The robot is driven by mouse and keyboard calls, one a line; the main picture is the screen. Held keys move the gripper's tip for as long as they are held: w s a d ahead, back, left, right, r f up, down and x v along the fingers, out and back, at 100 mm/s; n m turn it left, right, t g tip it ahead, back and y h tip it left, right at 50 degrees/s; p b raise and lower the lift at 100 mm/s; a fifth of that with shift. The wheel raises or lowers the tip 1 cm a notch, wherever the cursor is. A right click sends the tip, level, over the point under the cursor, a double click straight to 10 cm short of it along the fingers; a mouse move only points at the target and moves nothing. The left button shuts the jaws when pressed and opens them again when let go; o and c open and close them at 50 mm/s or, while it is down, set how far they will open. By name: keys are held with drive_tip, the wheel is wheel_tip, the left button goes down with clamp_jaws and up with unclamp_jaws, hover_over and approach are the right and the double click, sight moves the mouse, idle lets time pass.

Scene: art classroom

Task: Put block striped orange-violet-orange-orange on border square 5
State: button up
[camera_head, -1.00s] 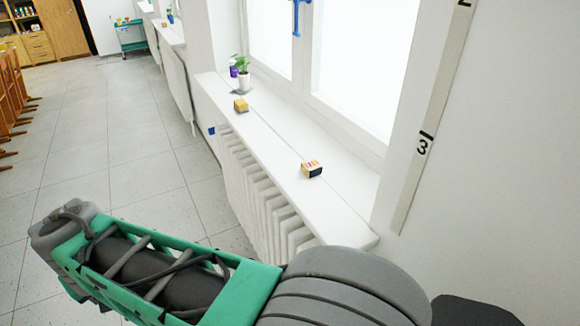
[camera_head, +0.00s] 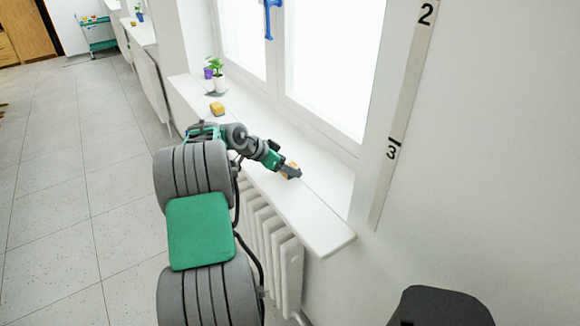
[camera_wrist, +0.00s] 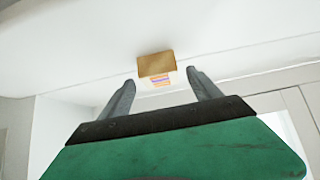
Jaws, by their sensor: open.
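The block (camera_wrist: 157,66) lies on the white windowsill (camera_head: 318,225). In the wrist view it shows a wood-brown face and a pale face with orange and violet stripes; the full stripe order is too small to tell. My gripper (camera_wrist: 155,86) is open, with its two fingers pointing towards the block, one to either side of it, and nothing held. In the head view my gripper (camera_head: 291,172) is at the block and hides most of it. A border square 5 cannot be made out in any view.
A yellow-orange block (camera_head: 217,109) lies farther back on the sill, near a potted plant (camera_head: 217,78) and a purple cup (camera_head: 208,72). A radiator (camera_head: 268,230) stands below the sill. The window (camera_head: 325,60) and a numbered wall strip (camera_head: 398,130) are at the right.

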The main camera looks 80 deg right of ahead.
drive_tip(key=shift+x, duration=0.95)
drive_tip(key=shift+w, duration=0.1)
drive_tip(key=shift+c, duration=0.4)
drive_tip(key=shift+r, duration=0.1)
clamp_jaws()
